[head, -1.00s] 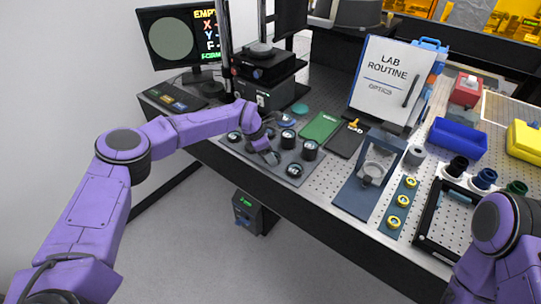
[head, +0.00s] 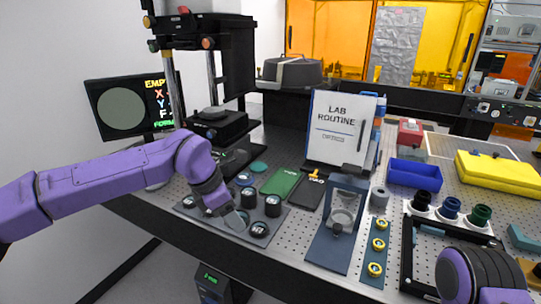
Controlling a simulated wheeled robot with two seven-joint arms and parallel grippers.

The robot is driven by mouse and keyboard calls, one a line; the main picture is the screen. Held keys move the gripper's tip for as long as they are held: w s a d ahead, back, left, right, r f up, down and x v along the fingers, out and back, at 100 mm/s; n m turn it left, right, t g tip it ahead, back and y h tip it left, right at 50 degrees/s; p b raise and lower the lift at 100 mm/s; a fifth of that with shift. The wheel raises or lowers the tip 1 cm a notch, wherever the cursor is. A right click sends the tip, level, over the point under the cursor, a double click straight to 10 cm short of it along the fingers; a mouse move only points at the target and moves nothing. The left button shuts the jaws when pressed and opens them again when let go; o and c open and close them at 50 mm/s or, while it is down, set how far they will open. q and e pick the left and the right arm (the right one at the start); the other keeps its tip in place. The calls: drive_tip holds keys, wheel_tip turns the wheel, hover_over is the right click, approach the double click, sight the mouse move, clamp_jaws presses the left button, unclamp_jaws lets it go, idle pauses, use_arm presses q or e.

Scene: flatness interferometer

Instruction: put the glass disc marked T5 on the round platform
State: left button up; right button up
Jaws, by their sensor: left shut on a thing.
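My left gripper (head: 234,217) is low over the front of the dark tray (head: 283,221), pointing down. It is shut on a pale glass disc (head: 238,222), partly hidden by the fingers; its marking cannot be read. Several other discs in dark round holders stand on the tray, including a front one (head: 259,229) and a right one (head: 272,205); their labels are too small to read. The round platform (head: 211,113) sits on the black stage of the instrument at the back left, and it looks empty. My right gripper is out of view; only its arm shows at the bottom right.
A monitor (head: 122,108) stands left of the instrument. A blue stand (head: 338,222) is farther right. The instrument's posts rise beside the platform.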

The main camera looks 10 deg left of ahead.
use_arm(q)
drive_tip(key=m, duration=0.1)
drive_tip(key=m+g, duration=0.1)
drive_tip(key=m, duration=0.1)
drive_tip(key=shift+s+a+f, duration=0.2)
drive_tip(key=shift+s, duration=0.15)
drive_tip(key=s+a+f+m+g+y+b, duration=0.2)
drive_tip(key=s+a+f+m+g, duration=0.2)
drive_tip(key=m, duration=1.4)
drive_tip(key=s+f+g, duration=0.1)
drive_tip(key=s+f, duration=0.2)
drive_tip(key=f, duration=0.1)
drive_tip(key=shift+s+g+y, duration=0.3)
drive_tip(key=shift+s+g, duration=0.1)
